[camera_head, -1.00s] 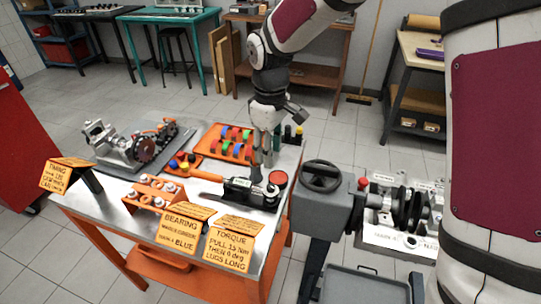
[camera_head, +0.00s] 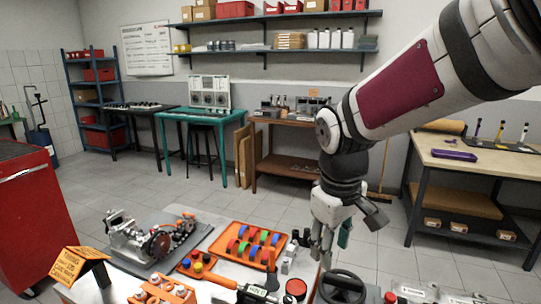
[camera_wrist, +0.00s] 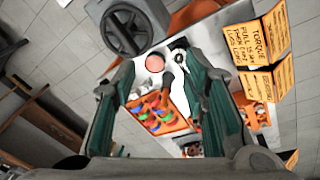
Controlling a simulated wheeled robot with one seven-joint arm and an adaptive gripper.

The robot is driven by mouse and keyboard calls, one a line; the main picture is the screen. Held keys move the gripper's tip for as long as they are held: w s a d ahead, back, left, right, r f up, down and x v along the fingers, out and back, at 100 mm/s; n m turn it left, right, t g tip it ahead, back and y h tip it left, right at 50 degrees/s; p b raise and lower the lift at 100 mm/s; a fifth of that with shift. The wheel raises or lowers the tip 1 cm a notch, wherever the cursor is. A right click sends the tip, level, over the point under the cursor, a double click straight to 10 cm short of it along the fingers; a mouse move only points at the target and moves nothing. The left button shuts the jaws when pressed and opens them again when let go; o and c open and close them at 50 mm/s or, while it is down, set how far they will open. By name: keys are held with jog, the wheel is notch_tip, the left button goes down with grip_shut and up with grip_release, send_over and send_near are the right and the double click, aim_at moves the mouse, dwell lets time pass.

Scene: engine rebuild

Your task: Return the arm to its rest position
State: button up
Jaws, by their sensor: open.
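My gripper (camera_head: 326,248) hangs from my raised arm above the back right edge of the workbench, pointing down. In the wrist view its two green-padded fingers (camera_wrist: 168,105) stand wide apart with nothing between them. Below it, the metal-topped workbench (camera_head: 190,212) carries an orange tray (camera_head: 215,247) of coloured bearing shells. A torque wrench (camera_head: 258,294) with an orange handle lies near the front, close to a red round button-like piece (camera_head: 296,288).
A grey engine part on a plate (camera_head: 150,243) sits at the bench's left. A black handwheel (camera_head: 342,287) is at the bottom, right of the bench. Orange sign cards (camera_wrist: 268,40) stand along the bench edge. A wooden table (camera_head: 480,165) stands at the right. Open floor lies behind the bench.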

jog(key=s+d+r+m+t, duration=0.1)
jog(key=s+d+r+m, duration=0.1)
jog(key=s, duration=0.7)
jog(key=s+d+r+m+t, duration=0.2)
jog(key=s+d+m, duration=0.3)
jog(key=s, duration=0.4)
jog(key=shift+d+r+y, duration=0.3)
jog(key=shift+d+r, duration=0.05)
jog(key=shift+r, duration=0.1)
